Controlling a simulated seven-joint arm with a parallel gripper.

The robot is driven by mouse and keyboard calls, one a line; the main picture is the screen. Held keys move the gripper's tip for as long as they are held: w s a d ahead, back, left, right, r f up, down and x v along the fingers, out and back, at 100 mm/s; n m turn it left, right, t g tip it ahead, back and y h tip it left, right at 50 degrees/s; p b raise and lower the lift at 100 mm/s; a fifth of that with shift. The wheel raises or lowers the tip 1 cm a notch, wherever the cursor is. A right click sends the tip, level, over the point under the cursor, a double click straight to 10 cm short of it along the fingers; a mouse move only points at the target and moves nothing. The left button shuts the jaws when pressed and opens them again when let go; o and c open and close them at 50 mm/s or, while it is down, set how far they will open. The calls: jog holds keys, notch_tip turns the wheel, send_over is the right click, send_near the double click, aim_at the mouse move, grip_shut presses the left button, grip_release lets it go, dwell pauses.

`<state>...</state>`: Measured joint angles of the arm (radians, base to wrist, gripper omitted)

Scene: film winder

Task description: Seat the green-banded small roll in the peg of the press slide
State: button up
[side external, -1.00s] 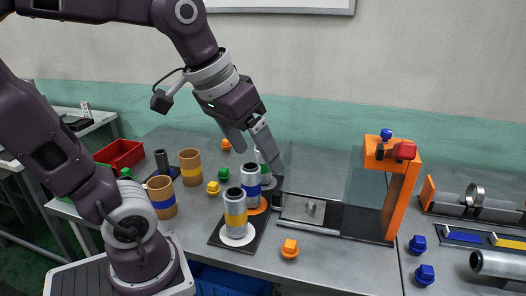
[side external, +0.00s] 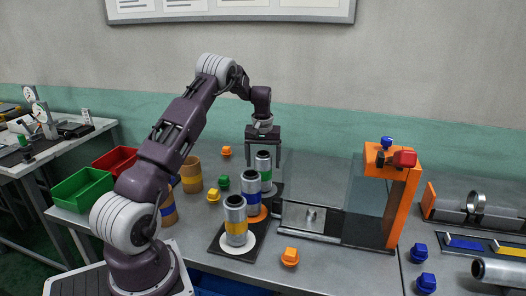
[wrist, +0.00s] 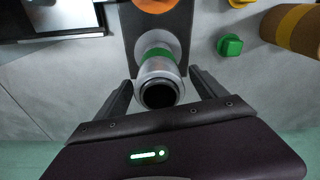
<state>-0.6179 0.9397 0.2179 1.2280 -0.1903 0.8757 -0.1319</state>
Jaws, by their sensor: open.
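The green-banded small roll (side external: 263,162) stands upright at the far end of a dark rack, behind the blue-banded and yellow-banded rolls. In the wrist view the silver roll (wrist: 161,72) shows its green band and dark open end. My gripper (side external: 263,152) points down over it, open, with a finger on either side of its upper part. In the wrist view the gripper (wrist: 161,80) shows a gap between each finger and the roll. The press slide (side external: 300,224) lies at the press base, with a small metal peg (side external: 312,214) on it.
The blue-banded roll (side external: 251,187) and yellow-banded roll (side external: 235,215) stand nearer on the rack. The press's clear panel (side external: 362,205) and orange post (side external: 402,200) rise to the right.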

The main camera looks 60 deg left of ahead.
notch_tip(320, 180, down, 2)
jog(key=shift+w, duration=0.1)
jog(key=c, duration=1.6)
jog(key=shift+r, duration=1.55)
jog(key=shift+r, duration=1.45)
